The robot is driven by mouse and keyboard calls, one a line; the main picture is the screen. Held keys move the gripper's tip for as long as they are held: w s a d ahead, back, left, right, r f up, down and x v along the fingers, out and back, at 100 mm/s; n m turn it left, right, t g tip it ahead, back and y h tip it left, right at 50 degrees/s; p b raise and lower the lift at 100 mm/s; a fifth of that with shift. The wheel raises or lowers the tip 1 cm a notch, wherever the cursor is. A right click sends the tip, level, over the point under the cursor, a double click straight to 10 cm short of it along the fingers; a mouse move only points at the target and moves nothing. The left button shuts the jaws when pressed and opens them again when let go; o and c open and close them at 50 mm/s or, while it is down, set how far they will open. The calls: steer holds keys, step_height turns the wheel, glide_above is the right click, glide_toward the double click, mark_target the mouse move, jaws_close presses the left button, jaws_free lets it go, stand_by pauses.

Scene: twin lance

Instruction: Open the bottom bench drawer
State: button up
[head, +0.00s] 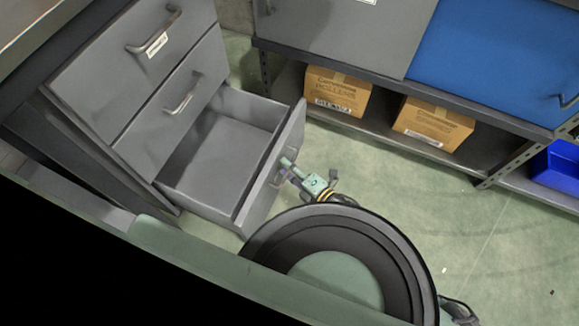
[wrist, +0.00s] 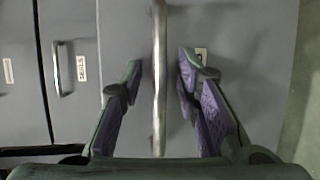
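The bottom bench drawer (head: 257,205) is grey, empty inside, and stands pulled well out of the bench in the head view. Its front (wrist: 245,60) fills the right part of the wrist view. Its metal bar handle (wrist: 158,110) runs upright between the fingers of my gripper (wrist: 161,68). The fingers are apart, one on each side of the bar, with a gap on both sides. In the head view my gripper (head: 289,170) is at the outer face of the drawer front, and the handle there is mostly hidden behind it.
Two shut drawers (head: 184,105) with handles sit above the open one. A shelf unit to the right holds two cardboard boxes (head: 337,91) and a blue bin (head: 557,166). Green floor (head: 400,185) is clear between drawer and shelves.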

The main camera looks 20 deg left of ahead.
steer(key=shift+c, duration=0.5)
jaws_close()
stand_by(0.3)
